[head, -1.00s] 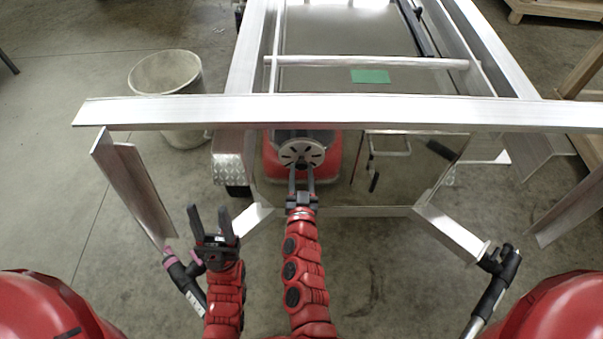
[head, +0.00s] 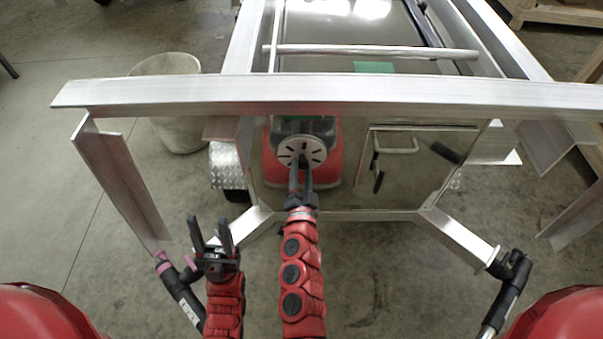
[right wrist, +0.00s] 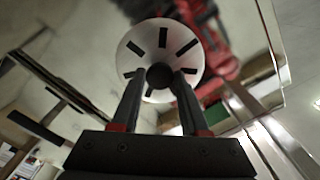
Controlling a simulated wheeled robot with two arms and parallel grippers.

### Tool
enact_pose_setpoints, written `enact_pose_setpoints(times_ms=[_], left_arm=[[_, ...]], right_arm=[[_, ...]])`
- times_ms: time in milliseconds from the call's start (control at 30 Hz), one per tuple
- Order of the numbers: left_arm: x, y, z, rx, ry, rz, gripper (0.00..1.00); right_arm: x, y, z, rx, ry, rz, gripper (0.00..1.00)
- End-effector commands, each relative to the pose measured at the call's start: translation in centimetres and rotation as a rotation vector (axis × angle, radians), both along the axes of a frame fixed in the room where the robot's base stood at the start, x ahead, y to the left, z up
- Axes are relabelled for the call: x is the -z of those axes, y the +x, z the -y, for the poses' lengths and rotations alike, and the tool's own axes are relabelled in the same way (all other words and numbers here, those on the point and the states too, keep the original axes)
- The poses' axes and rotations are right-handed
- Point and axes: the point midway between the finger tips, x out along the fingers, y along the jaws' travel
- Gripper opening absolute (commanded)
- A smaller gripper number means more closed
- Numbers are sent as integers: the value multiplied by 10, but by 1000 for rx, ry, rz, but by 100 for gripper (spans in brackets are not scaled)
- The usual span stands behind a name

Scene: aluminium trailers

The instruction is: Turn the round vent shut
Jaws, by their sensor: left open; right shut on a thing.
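The round vent (head: 314,150) is a pale disc with dark radial slots, on the shiny front panel of the trailer. It also shows in the right wrist view (right wrist: 191,62), where several dark slots are visible around its centre. My right gripper (head: 301,169) is at the vent's centre, its two fingers shut on the dark central knob (right wrist: 159,76). The fingers hide the lower middle of the disc. My left gripper (head: 209,225) is open and empty, left of my right arm and apart from the vent, its fingers pointing up in the head view.
An aluminium crossbar (head: 400,98) runs across the view just above the vent. Angled frame bars (head: 465,240) spread below the panel. A hatch with a handle (head: 398,150) is right of the vent. A pale bucket (head: 185,132) stands at left.

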Motion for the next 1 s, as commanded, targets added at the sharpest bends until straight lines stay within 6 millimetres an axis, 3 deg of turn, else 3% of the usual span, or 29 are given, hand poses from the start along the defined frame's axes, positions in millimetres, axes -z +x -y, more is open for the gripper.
enact_pose_setpoints(times_ms=[533,567,700,1000], left_arm=[[2,0,0,0,0,0,50],[2,0,0,0,0,0,50],[2,0,0,0,0,0,50],[2,0,0,0,0,0,50]], right_arm=[[1,0,0,-1,30,-1,0],[1,0,0,-1,30,-1,46],[0,0,0,-1,30,-1,71],[0,0,0,0,29,0,74]])
